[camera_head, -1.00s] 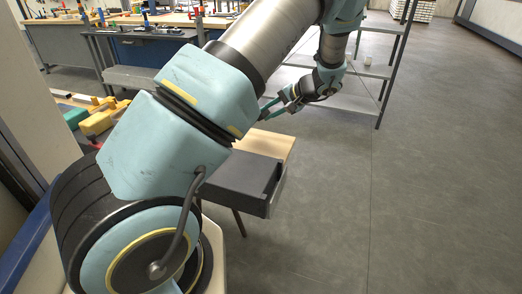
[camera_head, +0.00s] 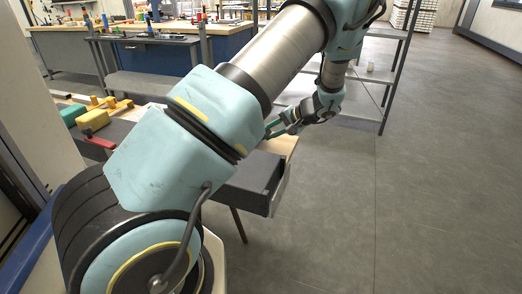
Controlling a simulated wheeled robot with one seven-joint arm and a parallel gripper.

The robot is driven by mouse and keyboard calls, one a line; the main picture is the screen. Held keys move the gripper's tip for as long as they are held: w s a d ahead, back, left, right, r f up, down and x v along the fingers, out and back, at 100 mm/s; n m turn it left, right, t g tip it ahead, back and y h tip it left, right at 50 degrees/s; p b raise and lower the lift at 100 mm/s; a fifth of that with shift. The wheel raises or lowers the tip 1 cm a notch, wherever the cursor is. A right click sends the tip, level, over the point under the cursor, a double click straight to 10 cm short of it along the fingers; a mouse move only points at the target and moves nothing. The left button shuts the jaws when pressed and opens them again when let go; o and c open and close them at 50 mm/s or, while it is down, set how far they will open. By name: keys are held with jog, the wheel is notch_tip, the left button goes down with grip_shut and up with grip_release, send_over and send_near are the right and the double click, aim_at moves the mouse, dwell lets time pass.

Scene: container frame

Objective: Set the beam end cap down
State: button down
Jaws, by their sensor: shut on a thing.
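My gripper (camera_head: 270,130) is at the far side of my arm, low over the pale wooden tabletop (camera_head: 284,146). Its teal fingers point left and down. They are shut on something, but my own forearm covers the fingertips. The beam end cap cannot be made out; it is hidden or too small to see. I cannot tell whether the held thing touches the table.
Yellow blocks (camera_head: 93,120) and a green block (camera_head: 73,114) lie at left. A metal shelf rack (camera_head: 386,95) stands behind my gripper. The floor at right is clear.

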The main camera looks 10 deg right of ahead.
jog(key=c, duration=0.9)
grip_release()
jog(key=shift+o, duration=0.2)
jog(key=p+v, duration=0.2)
jog(key=v, duration=0.6)
jog(key=shift+r+p, duration=0.1)
jog(key=shift+p, duration=0.2)
notch_tip(320, 180, up, 8)
jog(key=s+d+p, duration=0.1)
jog(key=d+p, duration=0.1)
jog(key=p, duration=0.2)
jog(key=s+a+r+n+g+h, duration=0.1)
jog(key=s+a+n+g+h, duration=0.3)
jog(key=a, duration=1)
jog(key=s+a+r+n+h, duration=0.2)
jog(key=s+a+r+h, duration=0.2)
jog(key=s+a, duration=0.8)
jog(key=shift+s+a, duration=0.4)
jog(key=shift+s, duration=0.45)
